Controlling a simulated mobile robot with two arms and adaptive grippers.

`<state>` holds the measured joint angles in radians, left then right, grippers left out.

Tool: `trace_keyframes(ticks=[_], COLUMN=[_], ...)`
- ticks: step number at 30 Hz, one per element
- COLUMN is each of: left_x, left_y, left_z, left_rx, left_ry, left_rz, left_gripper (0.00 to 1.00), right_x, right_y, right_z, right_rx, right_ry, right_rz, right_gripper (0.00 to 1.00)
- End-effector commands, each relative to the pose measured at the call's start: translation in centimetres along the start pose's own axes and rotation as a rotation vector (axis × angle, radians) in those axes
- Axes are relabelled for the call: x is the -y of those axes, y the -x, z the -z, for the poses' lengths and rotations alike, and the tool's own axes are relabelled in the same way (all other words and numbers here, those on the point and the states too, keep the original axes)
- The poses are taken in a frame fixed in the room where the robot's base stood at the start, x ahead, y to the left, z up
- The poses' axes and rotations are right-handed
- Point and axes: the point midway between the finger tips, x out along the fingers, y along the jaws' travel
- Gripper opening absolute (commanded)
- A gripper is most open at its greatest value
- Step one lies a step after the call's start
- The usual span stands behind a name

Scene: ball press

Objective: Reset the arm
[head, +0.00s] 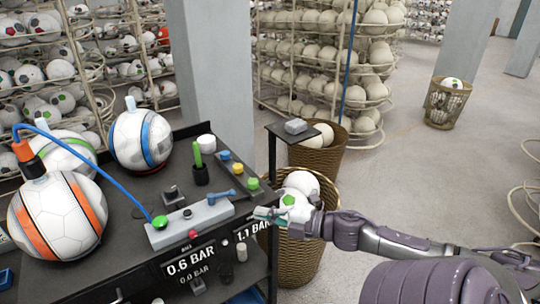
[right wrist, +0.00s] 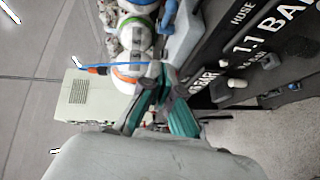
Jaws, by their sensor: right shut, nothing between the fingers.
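My right arm (head: 375,238) reaches in from the lower right in the head view. My right gripper (head: 267,213) has teal fingers and is shut and empty. It is at the right front edge of the black table (head: 110,262), near the right end of the grey control box (head: 190,224) and the 1.1 BAR display (head: 252,231). The gripper also shows in the right wrist view (right wrist: 164,88), its fingers closed together. I cannot tell whether it touches the table edge. My left gripper is not in view.
Balls (head: 55,215) stand on the table, one with a blue hose (head: 100,170). A wicker basket (head: 298,262) with balls stands close beside the gripper, another (head: 318,155) behind it. A small shelf (head: 303,133) stands behind.

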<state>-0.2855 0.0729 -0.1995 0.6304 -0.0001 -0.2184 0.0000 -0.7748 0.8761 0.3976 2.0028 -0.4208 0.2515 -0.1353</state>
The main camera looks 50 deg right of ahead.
Motion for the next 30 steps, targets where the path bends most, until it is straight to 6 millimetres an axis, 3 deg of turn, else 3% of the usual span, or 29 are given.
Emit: trace_keyframes(ticks=[8, 25, 28, 30], left_x=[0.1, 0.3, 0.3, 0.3], left_y=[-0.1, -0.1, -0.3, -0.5], left_z=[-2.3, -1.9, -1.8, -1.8], left_rx=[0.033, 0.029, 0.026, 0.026], left_ry=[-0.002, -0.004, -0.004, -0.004], left_rz=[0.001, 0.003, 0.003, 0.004], left_gripper=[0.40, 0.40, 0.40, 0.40], right_x=[0.0, 0.1, 1.4, 3.5], right_y=[1.6, 1.6, 1.8, 2.3], right_z=[0.1, -0.1, -1.2, -3.1], right_rx=[0.000, 0.003, 0.040, 0.100], right_ry=[0.001, -0.002, -0.032, -0.083], right_rz=[0.000, 0.000, 0.007, 0.018], right_gripper=[0.00, 0.00, 0.00, 0.00])
